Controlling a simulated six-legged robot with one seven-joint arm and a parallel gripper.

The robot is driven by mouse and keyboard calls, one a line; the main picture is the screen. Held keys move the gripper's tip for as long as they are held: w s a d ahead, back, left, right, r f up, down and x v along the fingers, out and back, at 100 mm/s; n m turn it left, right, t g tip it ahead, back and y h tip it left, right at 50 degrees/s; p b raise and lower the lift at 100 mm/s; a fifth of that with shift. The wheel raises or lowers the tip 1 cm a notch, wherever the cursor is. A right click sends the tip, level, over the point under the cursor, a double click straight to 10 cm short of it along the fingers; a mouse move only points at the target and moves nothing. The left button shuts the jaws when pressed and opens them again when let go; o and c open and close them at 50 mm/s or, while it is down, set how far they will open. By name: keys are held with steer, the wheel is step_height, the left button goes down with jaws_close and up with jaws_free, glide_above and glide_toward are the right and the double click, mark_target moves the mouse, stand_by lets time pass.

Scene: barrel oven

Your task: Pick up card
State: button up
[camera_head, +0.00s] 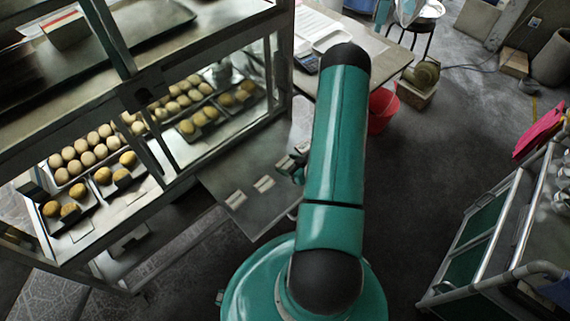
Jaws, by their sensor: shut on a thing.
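My gripper (289,163) shows only in part at the left edge of my green arm, above the grey metal shelf (225,180) in front of the display case. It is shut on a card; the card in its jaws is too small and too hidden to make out. Two small pale cards, a left card (236,199) and a right card (263,183), lie on the grey shelf to the left of my gripper, apart from it.
The glass display case (150,170) holds trays of several round buns (88,150). A table (385,55) with papers stands behind my arm, with a red bucket (381,108) beside it. A metal cart (490,230) stands at the right. The dark floor between is clear.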

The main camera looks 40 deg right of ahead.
mark_target(289, 166)
steer(key=shift+r, duration=0.45)
step_height(289, 166, up, 2)
steer(key=shift+r, duration=0.15)
steer(key=s+a+r, duration=0.1)
steer(key=s+r, duration=0.2)
steer(key=s, duration=0.1)
steer(key=s+a+r, duration=0.1)
steer(key=s+r, duration=0.2)
steer(key=s, duration=0.2)
steer(key=s+a+r, duration=0.2)
steer(key=s+r, duration=0.1)
steer(key=s, duration=0.1)
steer(key=shift+s+r, duration=0.25)
steer(key=shift+r, duration=0.15)
steer(key=shift+s, duration=0.1)
